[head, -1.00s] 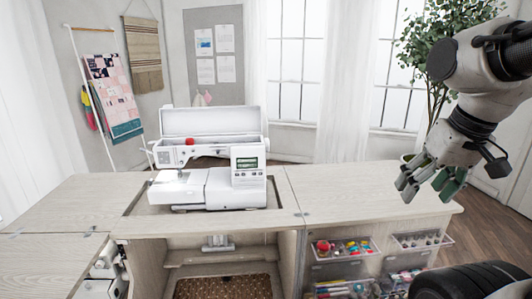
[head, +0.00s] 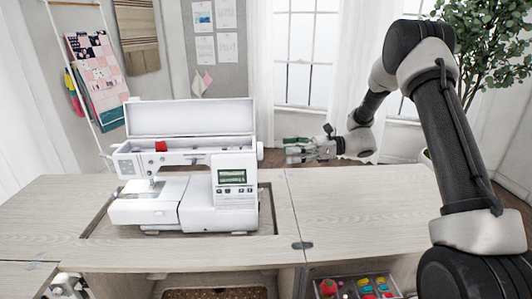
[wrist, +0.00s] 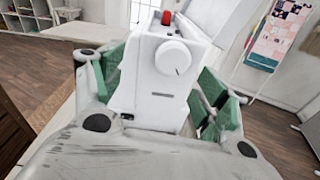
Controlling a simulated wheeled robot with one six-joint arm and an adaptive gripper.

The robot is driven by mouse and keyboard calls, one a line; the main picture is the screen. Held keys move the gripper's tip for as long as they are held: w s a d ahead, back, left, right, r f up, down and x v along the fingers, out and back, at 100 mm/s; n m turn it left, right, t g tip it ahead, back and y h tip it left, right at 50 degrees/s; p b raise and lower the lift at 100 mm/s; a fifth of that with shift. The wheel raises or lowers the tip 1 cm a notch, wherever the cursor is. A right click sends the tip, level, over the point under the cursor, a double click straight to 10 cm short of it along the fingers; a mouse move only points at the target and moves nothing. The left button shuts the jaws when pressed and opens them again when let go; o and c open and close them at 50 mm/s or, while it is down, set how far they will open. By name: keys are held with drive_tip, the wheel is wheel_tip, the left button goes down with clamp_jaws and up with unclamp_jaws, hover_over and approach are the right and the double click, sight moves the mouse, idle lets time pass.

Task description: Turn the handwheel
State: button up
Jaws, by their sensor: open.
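The white sewing machine (head: 190,170) stands in the cabinet top with its lid raised. Its handwheel (wrist: 173,56) is a round white knob with a dark mark, facing me in the wrist view. In the head view the handwheel (head: 260,151) shows edge-on at the machine's right end. My gripper (head: 288,151) is right of the handwheel, level with it and a short gap away, pointing left. In the wrist view its green-padded fingers (wrist: 162,95) are spread open on both sides of the machine's end, with nothing between them touching.
The cabinet top (head: 350,205) is bare to the right of the machine. Drawers with thread and sewing items (head: 355,288) are below at the front right. A red spool (head: 160,146) sits on the machine top. A plant (head: 480,45) stands behind at the right.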

sight(260, 151)
drive_tip(key=w+a+f+m, duration=0.1)
drive_tip(key=w+a, duration=0.1)
drive_tip(key=a, duration=0.6)
drive_tip(key=shift+w+f+t+y, duration=0.2)
drive_tip(key=shift+f+t+y, duration=0.1)
drive_tip(key=shift+f+y, duration=0.1)
drive_tip(key=c, duration=1)
drive_tip(key=shift+c, duration=0.2)
